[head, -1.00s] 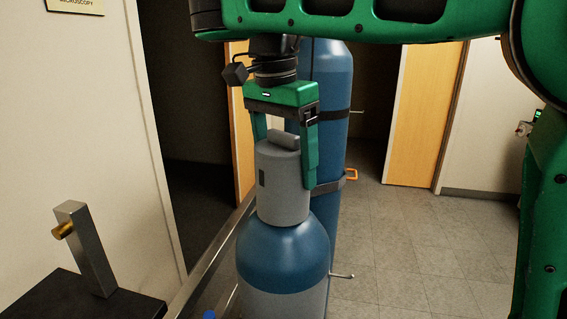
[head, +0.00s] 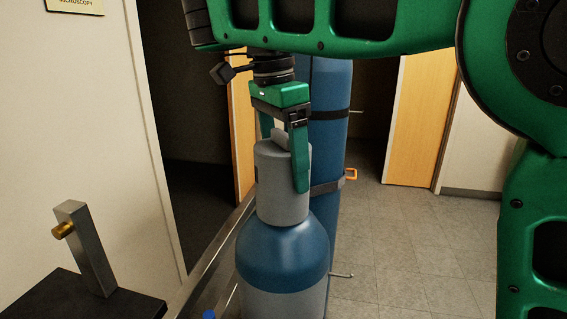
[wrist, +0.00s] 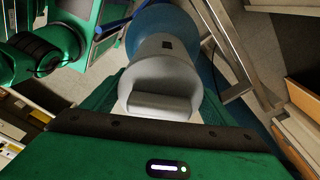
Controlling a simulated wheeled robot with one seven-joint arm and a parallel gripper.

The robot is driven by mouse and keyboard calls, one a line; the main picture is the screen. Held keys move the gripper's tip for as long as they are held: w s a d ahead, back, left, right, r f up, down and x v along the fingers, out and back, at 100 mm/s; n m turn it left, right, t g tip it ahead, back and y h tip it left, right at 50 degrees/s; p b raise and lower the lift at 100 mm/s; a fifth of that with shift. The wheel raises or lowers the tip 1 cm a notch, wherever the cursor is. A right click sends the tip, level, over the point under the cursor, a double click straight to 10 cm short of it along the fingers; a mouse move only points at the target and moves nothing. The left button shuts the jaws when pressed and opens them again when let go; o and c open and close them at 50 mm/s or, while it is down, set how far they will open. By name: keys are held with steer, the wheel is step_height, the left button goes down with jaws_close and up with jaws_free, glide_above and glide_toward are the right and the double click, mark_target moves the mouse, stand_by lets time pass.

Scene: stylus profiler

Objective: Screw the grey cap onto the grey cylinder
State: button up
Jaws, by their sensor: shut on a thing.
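The grey cap (head: 283,190) sits upright on top of the grey cylinder (head: 283,297), which has a blue shoulder. My gripper (head: 284,170) is above the cap, with its two green fingers reaching down on opposite sides of the cap, shut on it. In the wrist view the cap (wrist: 160,75) lies between the fingers, with its raised ridge towards the camera and a small dark slot on its side. The blue shoulder shows behind it. The joint between cap and cylinder neck is hidden, so I cannot tell the thread's state.
A tall blue cylinder (head: 329,130) stands just behind, held by a strap with an orange hook (head: 351,174). A metal post with a brass knob (head: 85,245) stands on a dark block at the left. Open floor (head: 410,240) lies to the right.

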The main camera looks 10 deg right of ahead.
steer(key=m, duration=0.3)
steer(key=shift+m, duration=0.3)
steer(key=shift+o, duration=0.2)
steer(key=shift+d+r+m+g, duration=0.15)
steer(key=shift+m+g, duration=0.15)
steer(key=shift+m, duration=0.7)
steer(key=shift+m, duration=1)
steer(key=shift+c, duration=0.9)
steer(key=m, duration=0.3)
steer(key=m+g, duration=0.1)
steer(key=m, duration=0.2)
steer(key=shift+s+r+m+y, duration=0.1)
steer(key=shift+r+m+y, duration=0.05)
steer(key=shift+m+y, duration=0.15)
steer(key=o, duration=1.9)
steer(key=shift+c, duration=0.2)
steer(key=shift+s, duration=0.1)
steer(key=shift+c, duration=0.3)
steer(key=shift+a, duration=0.2)
